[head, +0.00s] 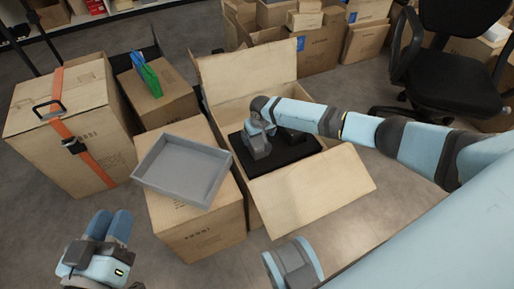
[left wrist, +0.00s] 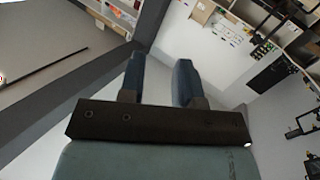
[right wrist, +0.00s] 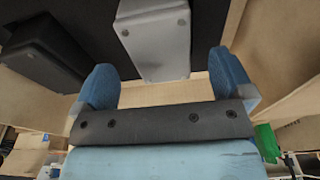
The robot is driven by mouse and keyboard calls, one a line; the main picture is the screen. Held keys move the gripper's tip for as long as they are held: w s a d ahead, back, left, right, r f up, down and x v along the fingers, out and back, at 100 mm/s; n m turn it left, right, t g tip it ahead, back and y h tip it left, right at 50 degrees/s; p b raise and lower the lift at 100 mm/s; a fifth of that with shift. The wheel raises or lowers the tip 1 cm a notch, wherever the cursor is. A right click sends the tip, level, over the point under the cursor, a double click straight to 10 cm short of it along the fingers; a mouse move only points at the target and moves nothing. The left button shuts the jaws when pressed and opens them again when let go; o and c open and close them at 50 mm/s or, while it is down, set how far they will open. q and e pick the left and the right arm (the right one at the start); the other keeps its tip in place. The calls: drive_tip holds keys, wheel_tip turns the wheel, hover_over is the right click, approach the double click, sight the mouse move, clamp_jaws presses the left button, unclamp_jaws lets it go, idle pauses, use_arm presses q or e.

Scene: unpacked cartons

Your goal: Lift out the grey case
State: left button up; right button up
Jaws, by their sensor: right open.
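The grey case (right wrist: 155,40) lies inside the open carton (head: 318,190), on a black base (head: 295,158). It also shows as a small grey block in the head view (head: 257,147). My right gripper (right wrist: 160,64) is open and reaches down into the carton. In the right wrist view the case shows between and beyond its fingers, with no clear contact. In the head view my wrist partly covers the case and hides the fingers. My left gripper (head: 110,222) is empty, low at the left, with a gap between its fingers, far from the carton.
A black box (right wrist: 45,50) lies beside the grey case. A grey tray (head: 185,170) sits on a closed carton left of the open one. A strapped carton (head: 70,125) and a carton with green and blue items (head: 143,75) stand farther left. An office chair (head: 450,60) is at right.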

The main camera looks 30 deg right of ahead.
sight(257, 139)
drive_tip(key=shift+w+f, duration=0.1)
drive_tip(key=shift+f, duration=0.35)
drive_tip(key=shift+w+f+b, duration=0.15)
drive_tip(key=shift+f+b, duration=0.35)
drive_tip(key=shift+b, duration=0.1)
drive_tip(key=shift+w+f+b, duration=0.15)
drive_tip(key=shift+f+b, duration=0.35)
drive_tip(key=shift+b, duration=0.1)
drive_tip(key=shift+w+f+b, duration=0.2)
drive_tip(key=shift+f+b, duration=0.6)
drive_tip(key=shift+f, duration=0.4)
drive_tip(key=shift+w+f, duration=0.1)
drive_tip(key=shift+f, duration=0.05)
use_arm(q)
drive_tip(key=shift+w+a+f+m, duration=0.25)
drive_tip(key=shift+w+m, duration=0.2)
drive_tip(key=shift+m, duration=0.1)
drive_tip(key=shift+w+a+f+m, duration=0.25)
drive_tip(key=shift+w+m, duration=0.15)
drive_tip(key=shift+m, duration=0.15)
drive_tip(key=shift+r, duration=0.15)
use_arm(e)
drive_tip(key=shift+f, duration=0.1)
drive_tip(key=c, duration=1.1)
drive_tip(key=shift+o, duration=0.2)
